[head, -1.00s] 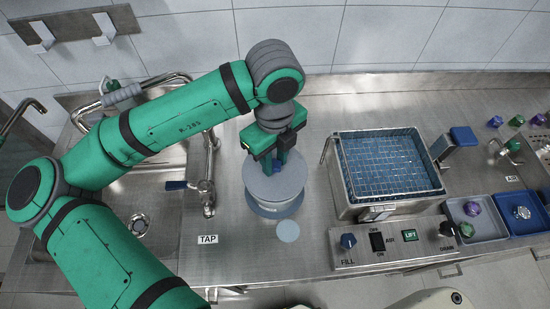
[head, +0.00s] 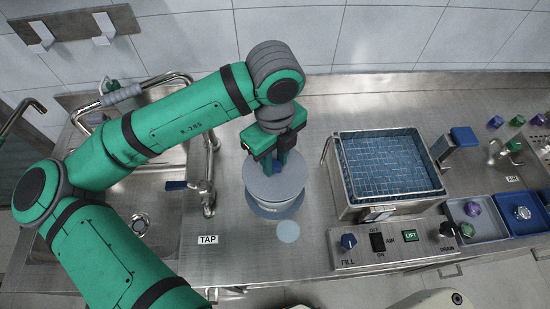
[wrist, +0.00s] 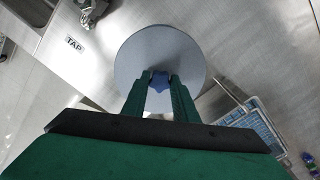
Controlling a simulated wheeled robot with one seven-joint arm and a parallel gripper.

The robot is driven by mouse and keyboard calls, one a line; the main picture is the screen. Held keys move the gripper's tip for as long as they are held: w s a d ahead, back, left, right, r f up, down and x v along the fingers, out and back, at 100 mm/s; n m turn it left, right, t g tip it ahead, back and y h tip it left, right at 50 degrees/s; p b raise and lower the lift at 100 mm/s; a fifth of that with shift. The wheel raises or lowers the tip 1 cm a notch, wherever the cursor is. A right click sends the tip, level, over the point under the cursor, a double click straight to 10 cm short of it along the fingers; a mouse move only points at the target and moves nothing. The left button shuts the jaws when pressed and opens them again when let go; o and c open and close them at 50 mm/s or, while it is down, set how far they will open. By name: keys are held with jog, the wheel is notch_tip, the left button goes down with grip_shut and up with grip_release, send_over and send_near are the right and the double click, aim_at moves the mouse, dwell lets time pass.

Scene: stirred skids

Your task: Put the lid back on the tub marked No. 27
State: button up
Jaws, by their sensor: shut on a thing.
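A round grey lid (head: 291,178) with a blue knob shows at the centre of the head view, over a round tub (head: 277,212) on the steel counter. My gripper (head: 277,168) points down and is shut on the lid's blue knob. In the wrist view the lid (wrist: 150,55) fills the middle, with the knob (wrist: 158,82) between the fingers. The lid covers most of the tub, whose lower side and base show below it. I cannot tell whether the lid touches the rim. No No. 27 marking is readable.
A small pale disc (head: 288,232) lies in front of the tub. A wire basket in a steel tank (head: 345,200) stands close on the right, behind a control panel (head: 395,249). The sink and tap (head: 208,190) are on the left.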

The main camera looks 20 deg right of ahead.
jog(key=shift+s+a+f, duration=0.1)
jog(key=shift+s+f, duration=0.05)
jog(key=shift+f, duration=0.55)
dwell(1.7)
jog(key=o, duration=1.6)
jog(key=shift+o, duration=0.2)
jog(key=shift+r, duration=0.1)
jog(key=shift+r, duration=3.4)
